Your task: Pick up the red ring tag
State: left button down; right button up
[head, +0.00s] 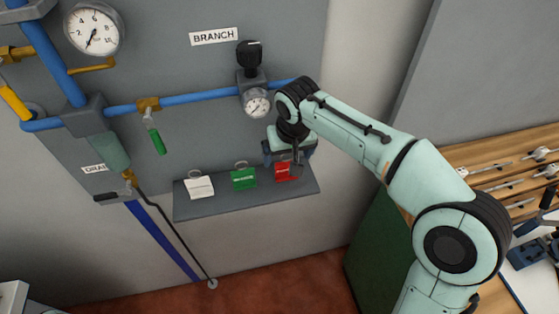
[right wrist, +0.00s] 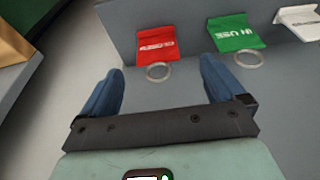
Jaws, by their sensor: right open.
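The red ring tag (head: 284,172) stands at the right end of a small grey shelf below the branch pipe, partly hidden by my right gripper (head: 289,158). In the right wrist view the red tag (right wrist: 156,43) lies ahead of the fingers, with its metal ring (right wrist: 159,72) towards me. My right gripper (right wrist: 162,85) is open, with blue fingers on either side of the ring's line. Nothing is between the fingertips except the shelf surface and the ring just beyond or level with them; I cannot tell the exact depth. My left gripper is not in view.
A green tag (head: 243,179) and a white tag (head: 199,188) stand to the left on the shelf (head: 240,202). Above are a blue pipe (head: 200,98), a small gauge (head: 257,103) and a black knob (head: 249,55). A wooden bench (head: 500,152) with tools is at the right.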

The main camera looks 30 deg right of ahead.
aim_at(287, 167)
jog(key=x, duration=0.6)
jog(key=shift+s+d+f+b, duration=0.1)
jog(key=shift+d+f+b, duration=0.2)
jog(key=shift+f, duration=0.1)
jog(key=c, duration=1)
